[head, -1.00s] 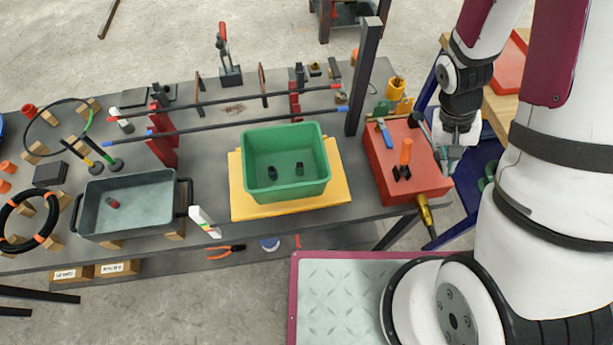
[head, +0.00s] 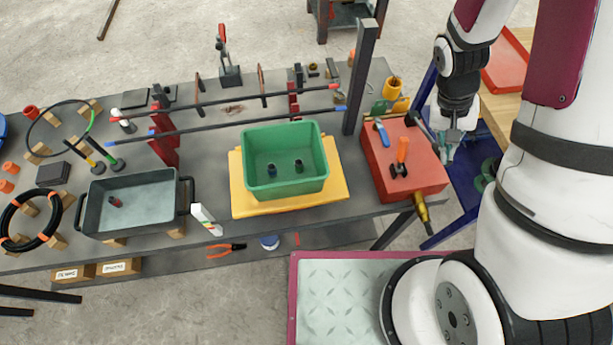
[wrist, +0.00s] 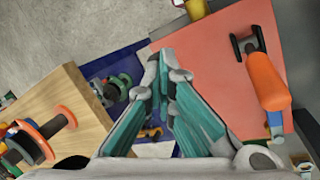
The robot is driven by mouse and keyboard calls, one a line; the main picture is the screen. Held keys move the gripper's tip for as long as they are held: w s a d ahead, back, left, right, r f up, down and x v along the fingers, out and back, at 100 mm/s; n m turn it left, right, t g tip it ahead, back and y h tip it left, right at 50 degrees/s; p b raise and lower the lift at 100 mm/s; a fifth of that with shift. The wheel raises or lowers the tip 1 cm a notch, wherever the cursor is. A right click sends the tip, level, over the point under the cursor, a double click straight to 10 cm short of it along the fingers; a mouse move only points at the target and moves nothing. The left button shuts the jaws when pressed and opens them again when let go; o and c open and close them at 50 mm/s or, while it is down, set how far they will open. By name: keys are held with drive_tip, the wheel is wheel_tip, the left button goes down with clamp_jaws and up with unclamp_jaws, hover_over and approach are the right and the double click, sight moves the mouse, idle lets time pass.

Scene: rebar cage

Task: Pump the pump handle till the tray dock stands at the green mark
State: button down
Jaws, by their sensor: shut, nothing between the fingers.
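A red pump box (head: 420,178) stands at the right end of the grey bench. A striped white post with green (head: 205,220) stands between a grey tray (head: 130,225) and a yellow platform (head: 240,205). I cannot tell which is the dock.
A green bin (head: 285,190) with small dark items sits on the yellow platform. A dark post (head: 361,80) rises behind the red box. A yellow nozzle (head: 422,207) hangs at its front. A wooden table (head: 510,110) stands to the right.

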drive_tip(key=shift+w+a+r+p, duration=0.1)
drive_tip(key=shift+w+r+p, duration=0.2)
drive_tip(key=shift+r, duration=0.6)
drive_tip(key=shift+w+a+r+p, duration=0.15)
drive_tip(key=shift+w+r, duration=0.2)
drive_tip(key=shift+r, duration=0.5)
drive_tip(key=shift+w+d+r+p, duration=0.1)
drive_tip(key=shift+w+r+p, duration=0.2)
drive_tip(key=shift+r, duration=0.6)
drive_tip(key=shift+a+r, duration=0.15)
drive_tip(key=shift+r, duration=0.05)
drive_tip(key=s+a+r+n+t+y, duration=0.1)
drive_tip(key=s+a+r+t, duration=0.1)
drive_tip(key=r, duration=0.6)
drive_tip(key=s+a+r+n+t+y+b, duration=0.1)
drive_tip(key=s+a+r+t, duration=0.2)
drive_tip(key=r, duration=0.6)
drive_tip(key=s+a+r+n+t+y, duration=0.1)
drive_tip(key=s+a+r+t, duration=0.1)
drive_tip(key=s+a+r, duration=0.4)
wheel_tip(320, 180, up, 3)
drive_tip(key=shift+s+f+t+b, duration=0.2)
drive_tip(key=shift+s+t+b, duration=0.15)
drive_tip(key=shift+s, duration=0.35)
